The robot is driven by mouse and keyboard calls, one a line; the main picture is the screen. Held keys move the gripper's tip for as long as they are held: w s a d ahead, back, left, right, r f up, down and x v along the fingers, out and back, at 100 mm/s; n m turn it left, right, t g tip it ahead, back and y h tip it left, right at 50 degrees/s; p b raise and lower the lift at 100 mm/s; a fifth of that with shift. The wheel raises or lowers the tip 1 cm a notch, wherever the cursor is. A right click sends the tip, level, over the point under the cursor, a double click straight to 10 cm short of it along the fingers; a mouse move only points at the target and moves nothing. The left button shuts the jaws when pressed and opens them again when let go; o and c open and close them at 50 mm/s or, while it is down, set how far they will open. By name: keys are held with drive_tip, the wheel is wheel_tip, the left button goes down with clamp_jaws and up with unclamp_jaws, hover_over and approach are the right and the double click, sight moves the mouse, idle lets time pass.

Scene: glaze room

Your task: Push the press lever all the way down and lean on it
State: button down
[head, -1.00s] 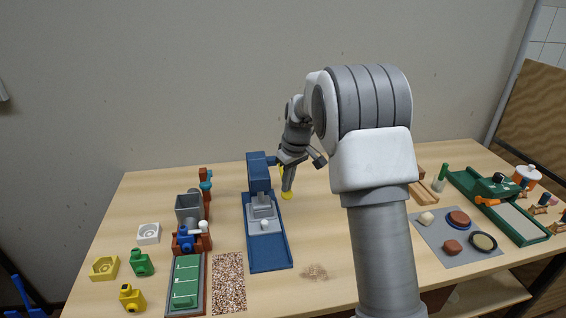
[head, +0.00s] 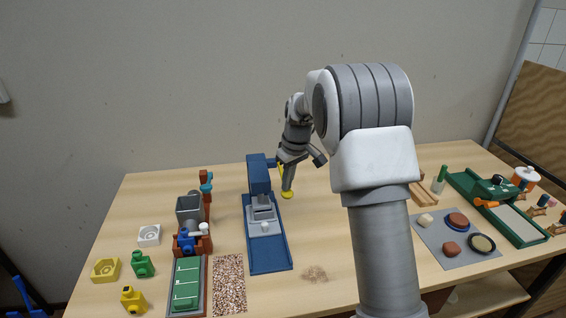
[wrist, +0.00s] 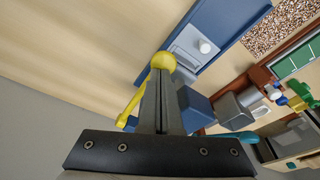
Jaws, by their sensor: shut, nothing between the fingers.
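The press has a long blue base (head: 270,257) and a blue upright head (head: 259,177) at its far end. A grey block (head: 263,217) sits on the base below the head. The press lever is a yellow rod (wrist: 131,107) with a round yellow knob (head: 287,195), on the right of the press in the head view. The knob hangs low, close to the table. My gripper (head: 287,187) is shut and empty, pointing down with its fingertips at the knob. In the wrist view the knob (wrist: 163,61) shows at the fingertips; the fingers hide part of the rod, so contact is unclear.
Left of the press stand a grey hopper (head: 189,210), a green mould (head: 186,285) and a speckled mat (head: 228,282). A grey mat (head: 455,251) with small dishes and a green tray (head: 523,228) lie right. The table between press and my arm is mostly clear.

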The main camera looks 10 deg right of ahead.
wheel_tip(320, 180, up, 9)
drive_tip(key=p, duration=0.5)
drive_tip(key=shift+p, duration=0.35)
drive_tip(key=shift+w, duration=0.1)
wheel_tip(320, 180, up, 5)
drive_tip(key=p, duration=0.3)
drive_tip(key=shift+f+p, duration=0.1)
drive_tip(key=shift+p, duration=0.2)
idle(0.4)
